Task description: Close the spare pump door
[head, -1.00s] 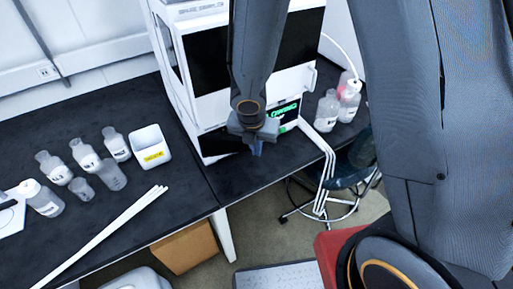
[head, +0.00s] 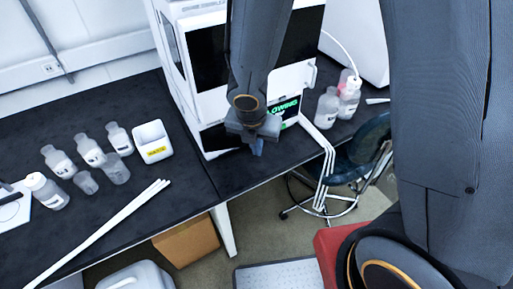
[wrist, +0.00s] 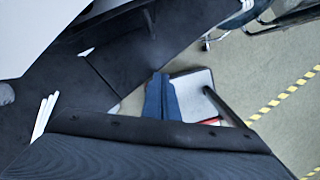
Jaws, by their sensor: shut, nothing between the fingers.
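A white instrument stack (head: 208,103) with dark front panels stands on the black bench in the head view. A lit display (head: 284,109) with green lettering shows low on its front, partly behind my arm. Which part is the spare pump door, and how far it stands open, I cannot tell; my arm covers much of the front. My gripper (head: 257,148) is just in front of the stack's lower front, pointing down, shut and empty. Its blue fingers also show in the wrist view (wrist: 161,98), above the bench edge and floor. Contact with the stack cannot be made out.
Several bottles (head: 89,150) and a white bin (head: 152,141) with a yellow label stand left on the bench. White tubes (head: 110,228) lie along its front. More bottles (head: 347,97) stand right of the stack. A stool (head: 358,158) is below the bench edge.

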